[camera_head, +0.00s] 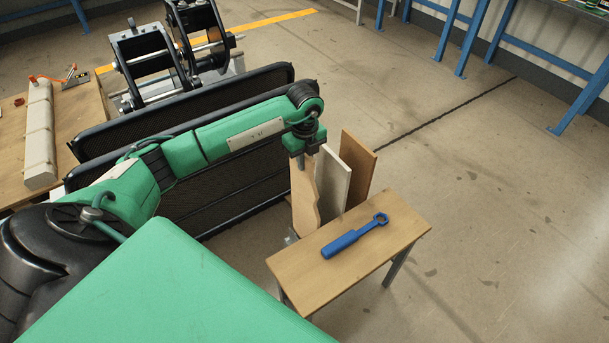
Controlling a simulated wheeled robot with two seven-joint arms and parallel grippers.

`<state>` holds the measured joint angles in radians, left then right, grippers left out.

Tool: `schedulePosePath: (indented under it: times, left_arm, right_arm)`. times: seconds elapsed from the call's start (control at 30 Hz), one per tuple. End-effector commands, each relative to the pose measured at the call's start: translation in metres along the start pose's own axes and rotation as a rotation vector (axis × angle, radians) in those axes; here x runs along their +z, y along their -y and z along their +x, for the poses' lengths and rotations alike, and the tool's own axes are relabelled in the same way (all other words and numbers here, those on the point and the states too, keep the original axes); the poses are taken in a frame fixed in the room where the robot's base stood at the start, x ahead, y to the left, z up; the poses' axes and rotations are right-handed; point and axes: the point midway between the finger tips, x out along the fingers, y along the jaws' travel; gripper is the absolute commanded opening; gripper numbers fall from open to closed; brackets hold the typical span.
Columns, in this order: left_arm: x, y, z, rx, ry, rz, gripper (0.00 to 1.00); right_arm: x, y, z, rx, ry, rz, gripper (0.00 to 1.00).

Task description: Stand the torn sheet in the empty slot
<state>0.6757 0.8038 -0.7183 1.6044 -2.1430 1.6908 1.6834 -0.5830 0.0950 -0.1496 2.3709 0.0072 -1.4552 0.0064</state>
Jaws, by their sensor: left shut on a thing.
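My left gripper (307,146) points down at the end of the green arm and is shut on the top of the torn sheet (304,196). The torn sheet is light tan with a wavy right edge and hangs upright, just behind the small table's far edge. A pale grey sheet (333,178) and a brown sheet (358,165) stand upright to its right, roughly parallel. The small table hides the lower ends of the sheets and any slots, so I cannot tell whether the torn sheet is in one. My right gripper is not in view.
A small wooden table (300,278) stands in front of the sheets, with a blue ring-ended tool (345,242) on it. Black panels (240,186) stand behind my left arm. A wooden bench (84,112) is at far left. The floor to the right is clear.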

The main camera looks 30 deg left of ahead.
Motion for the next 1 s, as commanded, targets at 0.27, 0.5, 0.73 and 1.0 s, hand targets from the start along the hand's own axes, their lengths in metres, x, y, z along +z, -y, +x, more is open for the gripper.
schedulePosePath:
  times: [0.27, 0.5, 0.73, 1.0]
  left_arm:
    - [0.0, 0.0, 0.024, 0.001, 0.0, -0.001, 0.0]
    - [0.0, 0.0, 0.058, 0.001, 0.0, 0.0, 0.0]
    - [0.0, 0.0, 0.059, -0.001, 0.001, 0.0, 0.0]
    - [0.0, 0.0, 0.062, 0.0, 0.001, 0.0, 0.34]
  right_arm:
    - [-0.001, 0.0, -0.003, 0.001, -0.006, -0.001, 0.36]
    - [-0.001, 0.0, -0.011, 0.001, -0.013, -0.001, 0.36]
    - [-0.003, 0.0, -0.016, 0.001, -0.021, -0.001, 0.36]
    - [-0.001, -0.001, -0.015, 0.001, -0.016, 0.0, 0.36]
